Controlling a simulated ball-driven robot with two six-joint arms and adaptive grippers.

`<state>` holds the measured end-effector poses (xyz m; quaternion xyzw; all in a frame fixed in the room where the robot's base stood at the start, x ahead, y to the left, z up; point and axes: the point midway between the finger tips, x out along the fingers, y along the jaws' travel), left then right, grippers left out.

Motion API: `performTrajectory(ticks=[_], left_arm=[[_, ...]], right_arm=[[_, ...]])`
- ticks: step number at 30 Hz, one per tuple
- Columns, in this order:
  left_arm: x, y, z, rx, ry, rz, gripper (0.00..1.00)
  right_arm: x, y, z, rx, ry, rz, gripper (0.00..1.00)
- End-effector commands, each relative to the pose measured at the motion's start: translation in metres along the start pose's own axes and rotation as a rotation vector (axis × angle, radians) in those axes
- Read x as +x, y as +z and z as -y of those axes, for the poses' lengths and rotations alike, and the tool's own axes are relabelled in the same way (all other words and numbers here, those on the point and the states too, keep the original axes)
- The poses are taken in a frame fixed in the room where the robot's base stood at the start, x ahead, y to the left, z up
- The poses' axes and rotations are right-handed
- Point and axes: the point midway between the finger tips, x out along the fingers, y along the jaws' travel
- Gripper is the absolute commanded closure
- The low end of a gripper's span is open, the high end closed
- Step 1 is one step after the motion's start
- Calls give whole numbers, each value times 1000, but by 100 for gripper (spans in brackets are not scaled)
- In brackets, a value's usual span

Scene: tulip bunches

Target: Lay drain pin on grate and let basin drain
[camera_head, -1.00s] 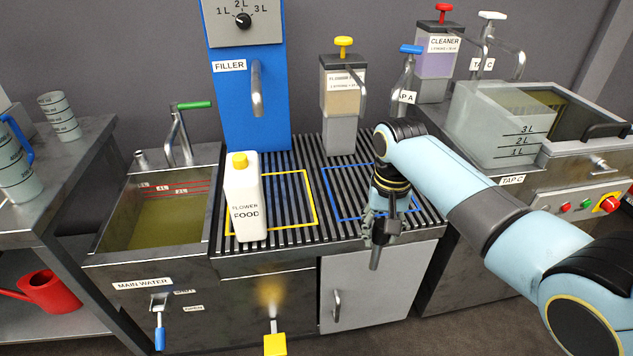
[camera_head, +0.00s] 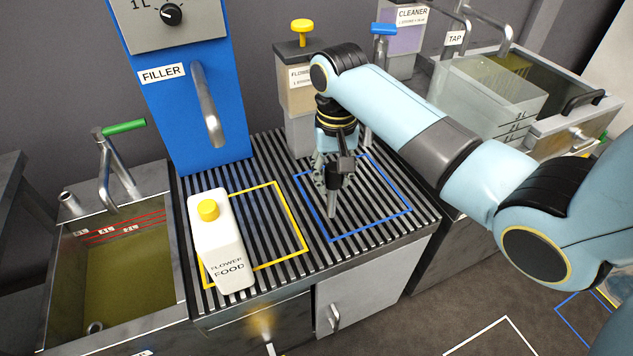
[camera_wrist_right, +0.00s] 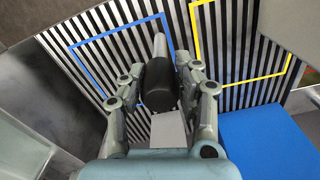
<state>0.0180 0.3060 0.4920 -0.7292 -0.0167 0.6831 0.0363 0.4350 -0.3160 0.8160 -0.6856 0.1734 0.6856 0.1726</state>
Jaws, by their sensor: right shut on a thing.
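My right gripper (camera_head: 333,180) is shut on the drain pin (camera_head: 331,203), a grey rod with a black grip. It hangs over the blue-outlined square of the slatted grate (camera_head: 262,165); whether its tip touches the slats I cannot tell. In the right wrist view the gripper (camera_wrist_right: 162,82) holds the pin's black part (camera_wrist_right: 158,86), and the pale rod (camera_wrist_right: 159,46) points over the slats. The basin (camera_head: 125,262) at left holds yellow-green water, its surface below the red level lines. A small round fitting shows at its bottom near the front. My left gripper is not in view.
A white flower food bottle (camera_head: 218,245) stands in the yellow outline on the grate. The blue filler (camera_head: 187,97) stands behind, with a tan dispenser (camera_head: 297,98) beside it. A clear tub (camera_head: 490,98) is at back right.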

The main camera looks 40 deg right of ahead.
Motion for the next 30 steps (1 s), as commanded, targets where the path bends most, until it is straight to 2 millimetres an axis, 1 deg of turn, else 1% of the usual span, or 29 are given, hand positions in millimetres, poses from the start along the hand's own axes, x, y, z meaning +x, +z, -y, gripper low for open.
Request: performTrajectory(ticks=[1, 4, 6, 9, 11, 12, 15, 18, 29, 30], left_arm=[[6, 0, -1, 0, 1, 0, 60], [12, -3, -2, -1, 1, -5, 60], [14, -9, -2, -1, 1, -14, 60], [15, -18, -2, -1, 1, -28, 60], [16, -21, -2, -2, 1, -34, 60], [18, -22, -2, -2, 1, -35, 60], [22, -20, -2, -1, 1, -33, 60], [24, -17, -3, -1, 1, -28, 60], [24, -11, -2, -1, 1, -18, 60], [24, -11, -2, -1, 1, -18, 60]], right_arm=[[9, -12, 5, 1, -2, 1, 100], [20, -29, 12, 0, -2, 0, 100], [24, -37, 15, 1, -1, 1, 100], [28, -42, 16, 0, -1, 0, 100], [33, -43, 17, -1, 0, 1, 100], [40, -42, 17, -1, 0, 2, 100], [56, -42, 16, -1, 0, 1, 100], [66, -42, 16, -1, 0, 0, 100], [69, -42, 16, -1, -1, 0, 100], [70, -42, 16, -1, 0, 1, 67]])
